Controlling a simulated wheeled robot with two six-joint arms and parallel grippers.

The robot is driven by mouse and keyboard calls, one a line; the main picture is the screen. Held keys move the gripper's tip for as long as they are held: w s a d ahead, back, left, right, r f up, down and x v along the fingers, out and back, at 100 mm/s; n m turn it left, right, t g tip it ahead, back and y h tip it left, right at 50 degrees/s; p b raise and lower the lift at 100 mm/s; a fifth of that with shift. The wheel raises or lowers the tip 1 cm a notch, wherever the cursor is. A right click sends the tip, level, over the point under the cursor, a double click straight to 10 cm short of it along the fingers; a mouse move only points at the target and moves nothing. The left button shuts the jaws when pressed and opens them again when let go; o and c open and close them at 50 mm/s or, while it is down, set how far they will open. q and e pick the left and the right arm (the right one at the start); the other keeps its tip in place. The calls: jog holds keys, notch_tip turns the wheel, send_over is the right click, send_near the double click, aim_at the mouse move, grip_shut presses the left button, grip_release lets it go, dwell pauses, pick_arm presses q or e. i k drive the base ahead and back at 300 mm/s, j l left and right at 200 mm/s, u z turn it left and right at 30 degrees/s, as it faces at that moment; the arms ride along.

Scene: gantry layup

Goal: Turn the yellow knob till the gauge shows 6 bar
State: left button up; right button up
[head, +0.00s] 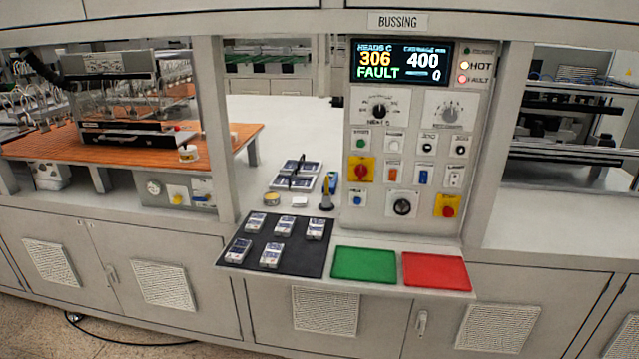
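A small yellow knob (178,199) sits on a low grey panel under the orange work surface, at the left of the head view. A round gauge (153,187) is on the same panel, just left of the knob. The gauge face is too small to read, so I cannot tell its pressure. Neither of my grippers is in view, and nothing touches the knob.
A grey post (214,130) stands right of the knob panel. A control panel (375,215) with a display reading FAULT stands at centre right. A black mat (285,262) with several white modules, a green tray (364,264) and a red tray (436,271) lie on the front shelf.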

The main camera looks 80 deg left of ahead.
aim_at(177, 198)
jog(key=u, duration=3.75)
jog(key=i+j, duration=0.1)
jog(key=i, duration=0.45)
jog(key=i+j, duration=0.1)
jog(key=i, duration=0.45)
